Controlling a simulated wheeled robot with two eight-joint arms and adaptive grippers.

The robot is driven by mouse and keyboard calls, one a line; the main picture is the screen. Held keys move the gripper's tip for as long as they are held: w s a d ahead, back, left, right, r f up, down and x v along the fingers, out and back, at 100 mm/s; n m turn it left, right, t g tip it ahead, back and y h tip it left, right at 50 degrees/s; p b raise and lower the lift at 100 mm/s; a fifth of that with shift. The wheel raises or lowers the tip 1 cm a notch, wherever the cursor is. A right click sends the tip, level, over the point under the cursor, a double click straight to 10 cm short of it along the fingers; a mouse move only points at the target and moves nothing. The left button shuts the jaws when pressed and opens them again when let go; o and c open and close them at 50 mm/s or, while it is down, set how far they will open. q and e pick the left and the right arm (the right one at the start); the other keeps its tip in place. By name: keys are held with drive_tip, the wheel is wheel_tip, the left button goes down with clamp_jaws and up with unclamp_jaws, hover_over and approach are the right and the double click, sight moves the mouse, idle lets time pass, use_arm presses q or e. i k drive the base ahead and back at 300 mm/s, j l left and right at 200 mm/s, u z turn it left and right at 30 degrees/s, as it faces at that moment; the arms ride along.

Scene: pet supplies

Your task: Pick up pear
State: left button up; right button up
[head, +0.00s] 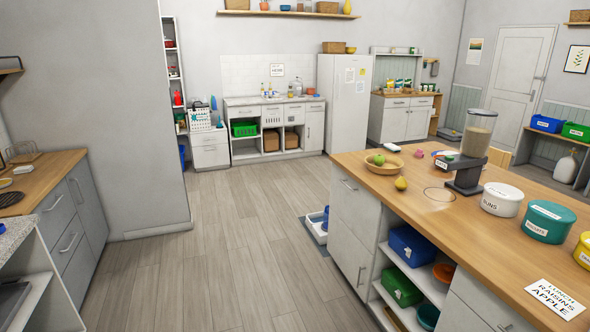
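A small yellow pear (401,183) sits on the wooden top of the island counter (455,235), near its left edge. Neither of my grippers is in view.
A food dispenser (475,145) stands right of the pear. Further right are a white tin (502,200), a green tin (549,222), a yellow tin (583,251) and a paper sign (556,298). Open floor (225,245) lies left of the island, with a tray (314,229) beside it.

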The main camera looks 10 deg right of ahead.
sight(401, 183)
drive_tip(key=i+z, duration=0.25)
drive_tip(key=i, duration=0.25)
drive_tip(key=i+j+z, duration=0.3)
drive_tip(key=i, duration=0.2)
drive_tip(key=l, duration=0.1)
